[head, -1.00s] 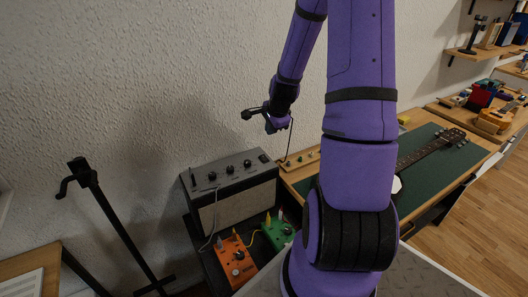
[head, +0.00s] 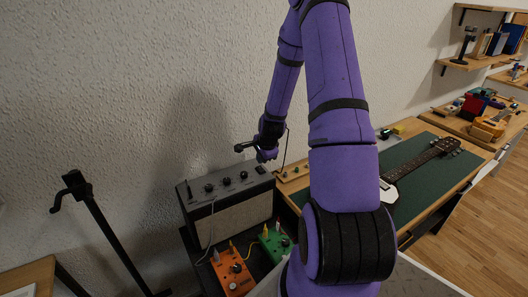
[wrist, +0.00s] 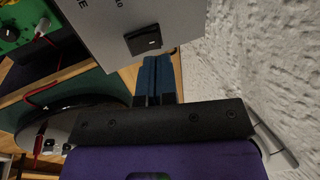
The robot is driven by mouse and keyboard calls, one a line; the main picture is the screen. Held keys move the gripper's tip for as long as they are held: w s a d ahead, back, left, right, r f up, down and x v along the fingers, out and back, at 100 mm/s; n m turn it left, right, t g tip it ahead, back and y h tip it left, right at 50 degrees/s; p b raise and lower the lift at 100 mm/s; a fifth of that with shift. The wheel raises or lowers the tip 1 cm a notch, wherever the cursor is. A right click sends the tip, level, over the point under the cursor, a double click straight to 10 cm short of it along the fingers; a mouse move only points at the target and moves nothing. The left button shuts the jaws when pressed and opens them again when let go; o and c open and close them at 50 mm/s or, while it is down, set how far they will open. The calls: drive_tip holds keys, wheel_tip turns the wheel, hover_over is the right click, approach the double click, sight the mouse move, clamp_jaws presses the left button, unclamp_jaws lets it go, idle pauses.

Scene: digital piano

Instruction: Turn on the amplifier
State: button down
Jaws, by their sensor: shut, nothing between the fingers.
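I cannot tell whether the switch is on or off. My gripper (head: 267,156) is just above the amplifier's right end in the head view. Its blue fingers (wrist: 158,72) are shut and empty, close below the switch in the wrist view; I cannot tell whether they touch the panel.
An orange pedal (head: 232,275) and a green pedal (head: 270,245) with cables sit in front of the amplifier. A guitar (head: 412,172) lies on a green mat (head: 400,155) to the right. The textured wall is close behind. A black stand (head: 105,235) is at left.

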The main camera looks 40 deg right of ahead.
sight(262, 169)
drive_tip(key=shift+x, duration=1.6)
drive_tip(key=shift+f+g, duration=0.25)
drive_tip(key=shift+g, duration=0.15)
drive_tip(key=shift+s, duration=0.15)
drive_tip(key=shift+s+a+r, duration=0.15)
drive_tip(key=shift+s, duration=0.45)
drive_tip(key=shift+s+r, duration=0.1)
drive_tip(key=shift+r, duration=0.45)
drive_tip(key=s+v, duration=0.1)
drive_tip(key=v, duration=1.2)
drive_tip(key=shift+f, duration=0.25)
